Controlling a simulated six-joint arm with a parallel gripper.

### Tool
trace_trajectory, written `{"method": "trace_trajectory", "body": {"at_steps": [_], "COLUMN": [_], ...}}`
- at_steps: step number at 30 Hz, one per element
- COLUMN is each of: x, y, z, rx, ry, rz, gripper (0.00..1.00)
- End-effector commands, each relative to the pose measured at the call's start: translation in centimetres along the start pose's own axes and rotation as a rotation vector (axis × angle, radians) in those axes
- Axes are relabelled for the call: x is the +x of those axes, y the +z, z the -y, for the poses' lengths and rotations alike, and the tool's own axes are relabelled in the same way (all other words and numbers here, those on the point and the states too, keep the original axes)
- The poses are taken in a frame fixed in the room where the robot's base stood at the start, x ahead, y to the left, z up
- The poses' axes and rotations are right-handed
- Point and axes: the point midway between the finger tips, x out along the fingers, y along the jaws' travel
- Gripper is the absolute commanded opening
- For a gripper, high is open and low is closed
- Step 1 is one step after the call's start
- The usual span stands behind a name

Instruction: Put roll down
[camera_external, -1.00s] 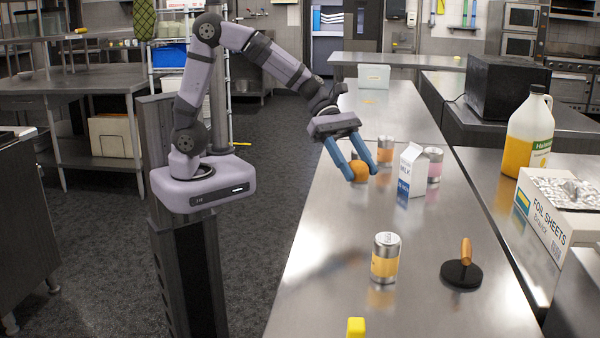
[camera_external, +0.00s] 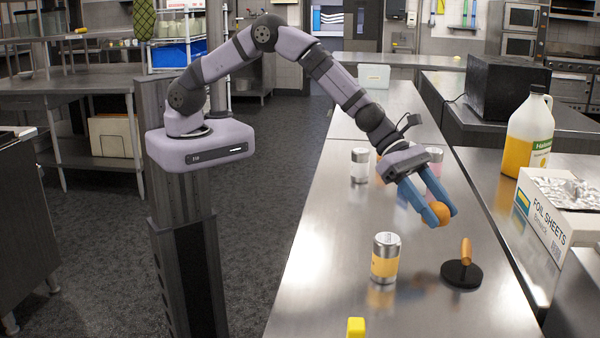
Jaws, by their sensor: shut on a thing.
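The roll (camera_external: 440,219) is a small round orange-brown piece. My gripper (camera_external: 439,212) is shut on it, with its blue fingers on either side. The fingers point down and to the right, and the roll appears held above the steel counter (camera_external: 330,215). It is behind and a little left of a black disc with a wooden handle (camera_external: 465,272). The exact height over the counter is hard to tell.
A can with an orange label (camera_external: 385,262) stands in front of the gripper, to its left. A pale can (camera_external: 360,165) stands farther back. My gripper mostly hides the milk carton and pink can. A yellow object (camera_external: 356,327) is at the front; a foil box (camera_external: 545,215) is right.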

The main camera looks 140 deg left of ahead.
Motion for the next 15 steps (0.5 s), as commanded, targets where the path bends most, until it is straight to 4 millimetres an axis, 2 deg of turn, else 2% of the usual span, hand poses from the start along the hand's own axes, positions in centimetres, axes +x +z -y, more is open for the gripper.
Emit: {"method": "trace_trajectory", "body": {"at_steps": [3,6,12,15], "x": [-0.2,-0.4,-1.0,-1.2], "y": [2.0,2.8,2.9,2.8], "z": [-2.3,-3.9,-6.8,-7.4], "rx": [-0.045,-0.083,-0.173,-0.197], "ry": [0.066,0.117,0.230,0.259], "rz": [0.002,0.000,-0.001,-0.001], "gripper": [0.22,0.22,0.22,0.22]}}
